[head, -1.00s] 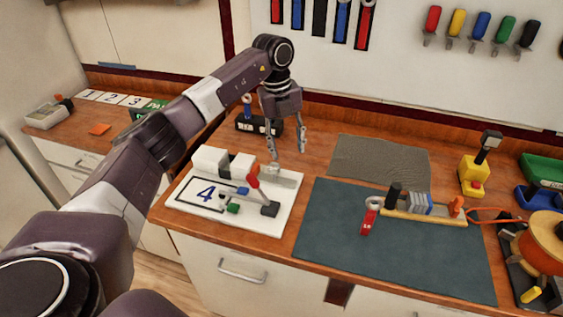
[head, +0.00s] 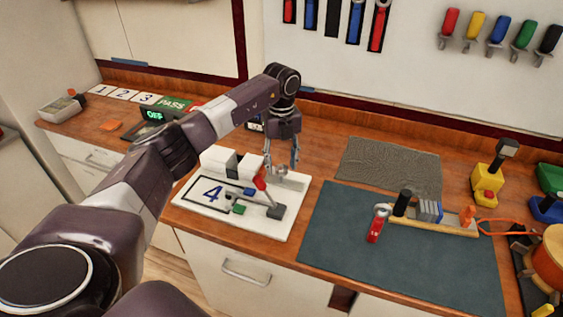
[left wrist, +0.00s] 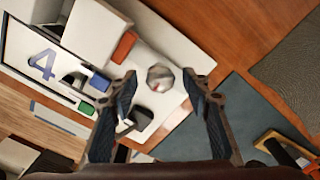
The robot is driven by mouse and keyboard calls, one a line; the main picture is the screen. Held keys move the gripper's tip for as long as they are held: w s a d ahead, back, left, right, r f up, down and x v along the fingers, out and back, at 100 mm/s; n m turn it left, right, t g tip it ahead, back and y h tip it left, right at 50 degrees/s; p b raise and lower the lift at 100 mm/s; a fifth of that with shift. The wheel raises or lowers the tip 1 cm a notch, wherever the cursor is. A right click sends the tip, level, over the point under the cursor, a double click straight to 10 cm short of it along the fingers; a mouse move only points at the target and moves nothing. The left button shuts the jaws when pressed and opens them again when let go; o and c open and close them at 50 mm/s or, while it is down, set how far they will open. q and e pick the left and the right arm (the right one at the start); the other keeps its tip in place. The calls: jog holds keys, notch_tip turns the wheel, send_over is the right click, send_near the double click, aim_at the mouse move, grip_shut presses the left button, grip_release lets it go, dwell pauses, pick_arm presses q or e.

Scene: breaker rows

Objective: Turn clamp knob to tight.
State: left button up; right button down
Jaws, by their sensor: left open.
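A white board marked with a blue 4 (head: 211,190) lies on the wooden counter. A round metallic knob (left wrist: 160,76), which seems to be the clamp knob, shows on it in the left wrist view. My left gripper (head: 282,168) is open and points down over the board's right rear part. In the left wrist view the fingertips (left wrist: 159,88) stand on either side of the knob, apart from it. In the head view the fingers partly cover the knob. My right gripper is not in view.
White blocks (head: 218,160) and small blue and green parts (head: 238,210) sit on the board near the fingers. A grey mat (head: 390,168) lies behind, clear.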

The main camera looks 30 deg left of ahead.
pick_arm(q)
jog(key=c, duration=1.2)
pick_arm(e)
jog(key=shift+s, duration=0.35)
